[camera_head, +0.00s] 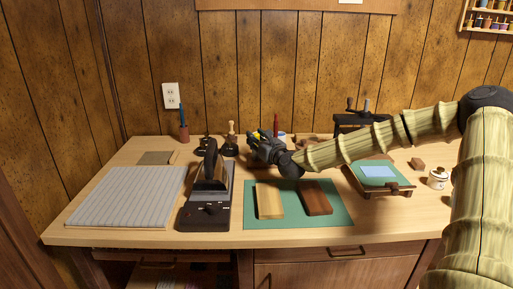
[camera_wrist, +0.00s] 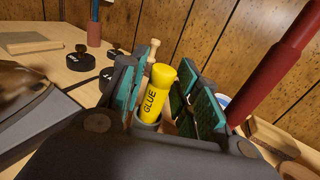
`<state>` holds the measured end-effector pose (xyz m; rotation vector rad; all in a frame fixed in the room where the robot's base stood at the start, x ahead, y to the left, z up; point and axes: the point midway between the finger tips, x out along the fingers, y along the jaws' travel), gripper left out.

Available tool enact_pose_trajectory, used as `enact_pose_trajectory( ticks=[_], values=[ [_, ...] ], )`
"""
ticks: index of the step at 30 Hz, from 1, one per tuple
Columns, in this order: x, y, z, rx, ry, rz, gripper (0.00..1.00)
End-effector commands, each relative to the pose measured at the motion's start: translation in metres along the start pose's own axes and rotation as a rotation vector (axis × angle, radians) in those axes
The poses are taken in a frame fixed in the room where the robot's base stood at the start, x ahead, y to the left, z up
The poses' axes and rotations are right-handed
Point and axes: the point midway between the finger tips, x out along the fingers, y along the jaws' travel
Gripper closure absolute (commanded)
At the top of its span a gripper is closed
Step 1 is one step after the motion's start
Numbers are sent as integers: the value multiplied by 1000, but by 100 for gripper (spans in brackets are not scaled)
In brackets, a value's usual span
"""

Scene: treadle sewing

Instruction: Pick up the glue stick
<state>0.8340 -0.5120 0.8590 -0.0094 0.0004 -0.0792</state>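The yellow glue stick (camera_wrist: 154,96), marked GLUE, stands between the two teal-padded fingers of my gripper (camera_wrist: 160,84) in the wrist view. Its lower end sits in a grey round holder or base, partly hidden by my gripper. The fingers are apart, with a visible gap to the right of the stick; the left finger is close to it, and I cannot tell if it touches. In the head view, my gripper (camera_head: 262,145) is at the back middle of the bench and hides most of the glue stick; only a small yellow bit shows.
A dark red rod (camera_wrist: 275,68) rises to the right of my gripper. A wooden-handled stamp (camera_head: 231,138) and a blue-topped rod (camera_head: 183,125) stand to the left. An iron-like tool (camera_head: 209,170) and a green mat (camera_head: 340,215) with two blocks lie in front.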

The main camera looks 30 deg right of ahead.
Motion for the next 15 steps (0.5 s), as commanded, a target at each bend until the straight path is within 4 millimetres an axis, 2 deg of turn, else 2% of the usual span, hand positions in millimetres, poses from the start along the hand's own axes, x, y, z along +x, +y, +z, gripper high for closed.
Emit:
enact_pose_trajectory(
  ticks=[8,13,15],
  values=[
    [1,0,0,0,0,0,68],
    [1,0,0,0,0,0,98],
    [1,0,0,0,0,0,99]
  ],
)
